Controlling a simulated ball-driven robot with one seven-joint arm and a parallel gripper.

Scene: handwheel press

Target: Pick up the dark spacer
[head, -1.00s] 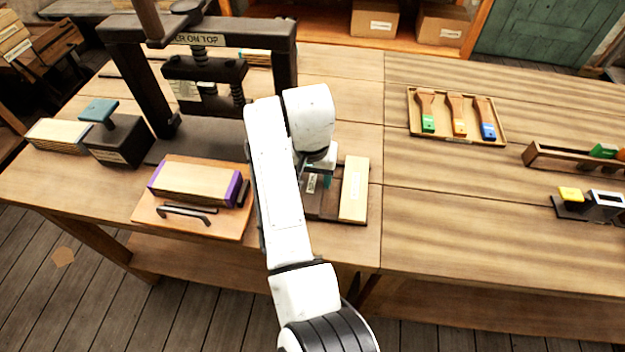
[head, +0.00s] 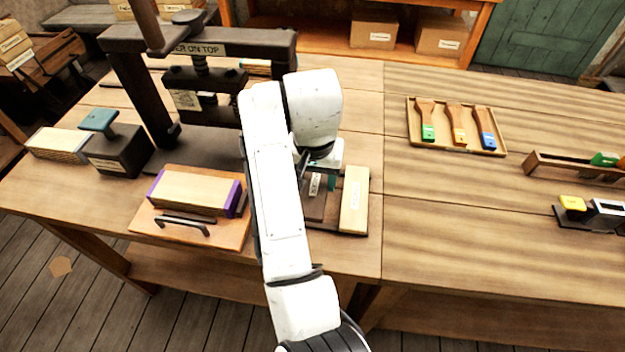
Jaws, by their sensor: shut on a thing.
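The dark spacer (head: 314,206) is a dark brown block with a pale label, left of the light wooden spacer (head: 354,200). My gripper (head: 322,178) is over the dark spacer and shut on it, with a bit of teal showing at the jaws. My white arm hides the spacer's left side and part of the jaws. The spacer appears slightly raised, but its clearance from the dark tray (head: 350,233) below cannot be told exactly.
The dark handwheel press (head: 282,75) stands behind left. A board with a handle (head: 150,222) carries a purple-ended block (head: 198,190). A teal-topped dark block (head: 115,155) stands at left.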

